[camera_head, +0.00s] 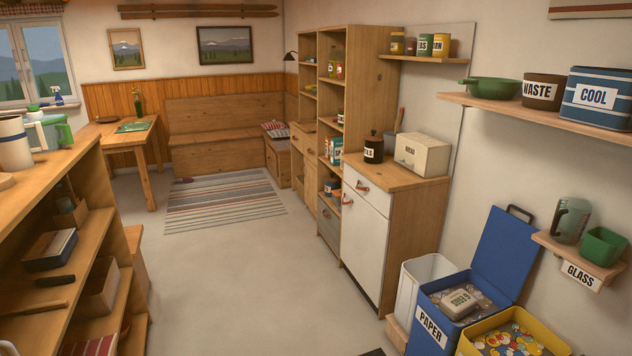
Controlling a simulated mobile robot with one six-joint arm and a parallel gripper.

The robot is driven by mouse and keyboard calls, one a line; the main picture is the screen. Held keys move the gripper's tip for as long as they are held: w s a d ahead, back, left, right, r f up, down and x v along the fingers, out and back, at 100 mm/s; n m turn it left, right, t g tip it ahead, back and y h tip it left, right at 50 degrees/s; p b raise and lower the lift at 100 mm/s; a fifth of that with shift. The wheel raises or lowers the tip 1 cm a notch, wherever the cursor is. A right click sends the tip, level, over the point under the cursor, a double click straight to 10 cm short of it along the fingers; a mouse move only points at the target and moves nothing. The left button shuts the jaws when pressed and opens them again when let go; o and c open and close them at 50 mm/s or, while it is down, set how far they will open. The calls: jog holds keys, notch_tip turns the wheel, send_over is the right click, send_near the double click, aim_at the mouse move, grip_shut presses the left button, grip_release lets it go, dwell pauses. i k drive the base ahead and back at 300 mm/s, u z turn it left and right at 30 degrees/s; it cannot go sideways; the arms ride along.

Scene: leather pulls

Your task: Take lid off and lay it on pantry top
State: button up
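A black canister (373,152) with a white label stands upright on the wooden top (398,178) of a white-fronted cabinet. The label is partly readable, ending in "LS". A dark lid (373,137) with a small knob sits on the canister. A cream box (422,154) labelled "BREAD" stands just right of it, and a grey container with a handle sticking up stands behind. The front strip of the cabinet top is bare. My gripper is not in view.
A tall open shelf (352,75) adjoins the cabinet on the left. A blue "PAPER" bin (432,330) with its lid raised and a yellow bin (565,345) stand at front right. A wooden shelf unit (75,250) lines the left. The grey floor between is clear.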

aim_at(373, 137)
jog(key=u, duration=0.15)
jog(key=i, duration=2.35)
jog(key=u, duration=0.35)
jog(key=i, duration=1.5)
jog(key=u, duration=0.1)
